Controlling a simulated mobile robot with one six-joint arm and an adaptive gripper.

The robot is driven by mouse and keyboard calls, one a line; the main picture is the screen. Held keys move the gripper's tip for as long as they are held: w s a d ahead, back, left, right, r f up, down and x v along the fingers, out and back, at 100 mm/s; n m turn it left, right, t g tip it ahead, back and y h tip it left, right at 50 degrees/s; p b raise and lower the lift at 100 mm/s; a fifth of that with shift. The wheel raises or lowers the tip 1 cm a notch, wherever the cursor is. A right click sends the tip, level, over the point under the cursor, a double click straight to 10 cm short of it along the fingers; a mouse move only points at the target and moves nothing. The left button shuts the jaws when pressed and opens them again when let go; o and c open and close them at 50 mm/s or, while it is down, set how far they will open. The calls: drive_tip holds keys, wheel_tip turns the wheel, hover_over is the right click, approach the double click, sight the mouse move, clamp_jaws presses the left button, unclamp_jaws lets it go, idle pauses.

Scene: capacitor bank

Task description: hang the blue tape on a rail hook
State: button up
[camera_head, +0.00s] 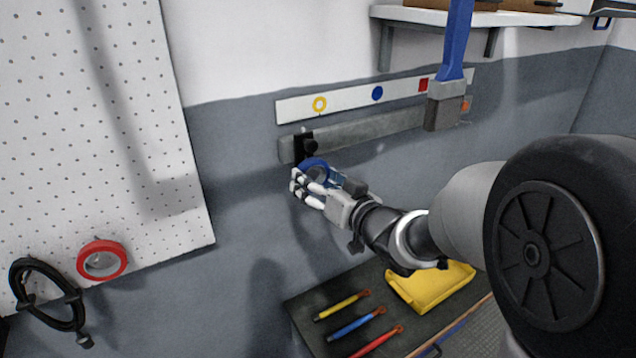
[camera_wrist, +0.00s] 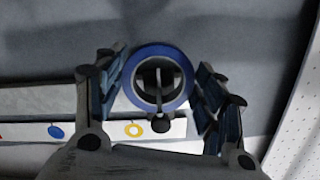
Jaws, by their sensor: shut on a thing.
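The blue tape (camera_head: 315,164) is a ring at the fingertips of my gripper (camera_head: 308,187), close to the wall. My gripper is shut on it. In the wrist view the blue tape (camera_wrist: 160,48) shows face-on between the two fingers. A dark hook (camera_head: 309,146) stands on the left end of the grey rail (camera_head: 385,133), just above the tape. In the wrist view the hook shows within the tape's opening; I cannot tell whether it passes through or only lies behind.
A white strip (camera_head: 347,102) with coloured marks runs above the rail. A blue-handled tool (camera_head: 455,45) with a grey head is before the rail's right part. Red tape (camera_head: 102,260) and a black clamp (camera_head: 48,292) hang on the pegboard (camera_head: 90,120).

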drive_tip(key=o, duration=1.2)
drive_tip(key=v, duration=1.2)
drive_tip(key=s+d+f+m+g+h+b, duration=0.1)
drive_tip(key=s+d+f+m+h+b, duration=0.15)
drive_tip(key=d+f+h+b, duration=0.35)
drive_tip(key=s+d+f+m+g+h+b, duration=0.1)
drive_tip(key=s+d+f+h+b, duration=0.2)
drive_tip(key=d, duration=0.4)
drive_tip(key=s+f+g+b, duration=0.1)
drive_tip(key=s+f+g, duration=0.1)
drive_tip(key=s, duration=0.4)
drive_tip(key=s+a+f+g+b, duration=0.1)
drive_tip(key=s+f+g, duration=0.1)
drive_tip(key=s+f, duration=0.2)
drive_tip(key=s+a+f+g+b, duration=0.1)
drive_tip(key=s+f+g, duration=0.2)
drive_tip(key=s, duration=0.7)
drive_tip(key=shift+a+f+h, duration=0.15)
drive_tip(key=shift+f+h, duration=0.15)
drive_tip(key=shift+f, duration=0.05)
